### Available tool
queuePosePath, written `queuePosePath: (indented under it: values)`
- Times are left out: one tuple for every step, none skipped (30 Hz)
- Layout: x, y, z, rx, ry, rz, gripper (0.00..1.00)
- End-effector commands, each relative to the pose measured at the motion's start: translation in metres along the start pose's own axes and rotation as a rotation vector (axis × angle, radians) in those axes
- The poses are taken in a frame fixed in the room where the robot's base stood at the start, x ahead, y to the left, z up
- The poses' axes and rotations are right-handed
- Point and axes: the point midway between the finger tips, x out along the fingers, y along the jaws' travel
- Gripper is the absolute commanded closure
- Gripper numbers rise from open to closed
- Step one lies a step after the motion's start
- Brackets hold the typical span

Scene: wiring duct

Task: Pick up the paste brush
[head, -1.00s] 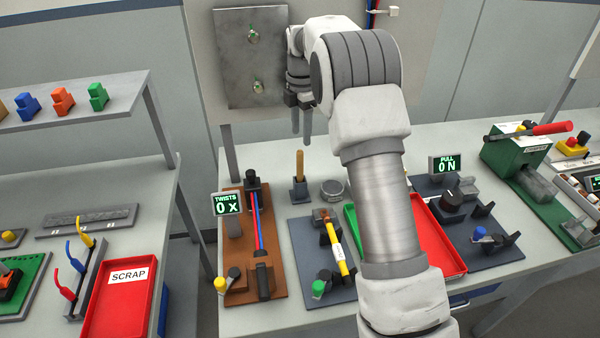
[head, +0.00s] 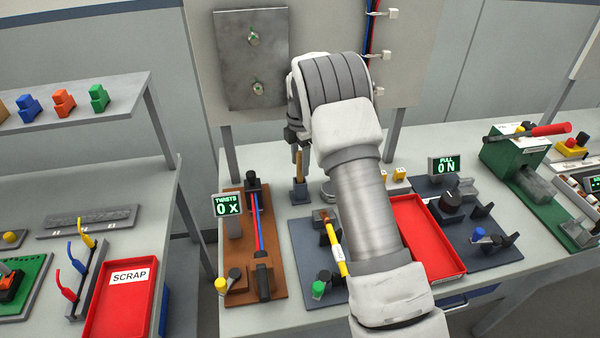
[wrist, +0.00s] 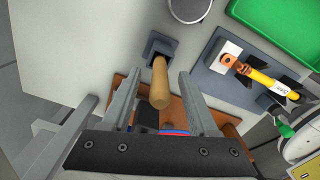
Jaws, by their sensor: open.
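The paste brush (head: 300,164) stands upright with its wooden handle up in a small dark holder (head: 299,194) on the table. In the wrist view the handle (wrist: 160,88) points toward the camera, and the holder (wrist: 158,50) is below it. My gripper (wrist: 160,74) is open, with one finger on each side of the handle and visible gaps between. In the head view my gripper (head: 300,152) is at the handle's upper part, partly hidden by my arm. The brush's bristles are hidden in the holder.
A round tin (wrist: 190,8) stands near the holder. A brown board with red and blue wires (head: 276,272) lies to the left, and a dark board with a yellow tool (head: 333,246) in front. A metal panel (head: 252,60) stands behind.

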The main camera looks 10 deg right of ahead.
Motion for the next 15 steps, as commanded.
queuePosePath:
  values:
    - [-0.0001,0.0000,0.0000,0.000,0.000,0.000,0.40]
    - [-0.0002,0.0000,0.0000,0.000,0.000,0.000,0.42]
    - [-0.0002,0.0000,0.0000,0.000,0.000,0.000,0.49]
    - [-0.0002,0.0000,0.0000,0.000,0.000,0.000,0.54]
    - [-0.0003,0.0000,0.0000,0.000,0.000,0.000,0.60]
    - [-0.0003,0.0000,0.0000,0.000,0.000,0.000,0.67]
    - [-0.0004,0.0000,0.0000,0.000,0.000,0.000,0.72]
    - [-0.0004,0.0000,0.0000,0.000,0.000,0.000,0.78]
    - [-0.0004,0.0000,0.0000,0.000,0.000,0.000,0.85]
    - [-0.0004,0.0000,0.0000,0.000,0.000,0.000,0.90]
    - [-0.0005,0.0001,0.0000,0.000,0.000,0.000,0.96]
    - [-0.0005,0.0000,0.0000,0.000,0.000,0.000,1.00]
    - [-0.0005,0.0001,0.0000,0.000,0.000,0.000,1.00]
    - [-0.0005,0.0001,0.0000,0.000,0.000,0.000,1.00]
    - [-0.0005,0.0001,0.0000,0.000,0.000,0.000,1.00]
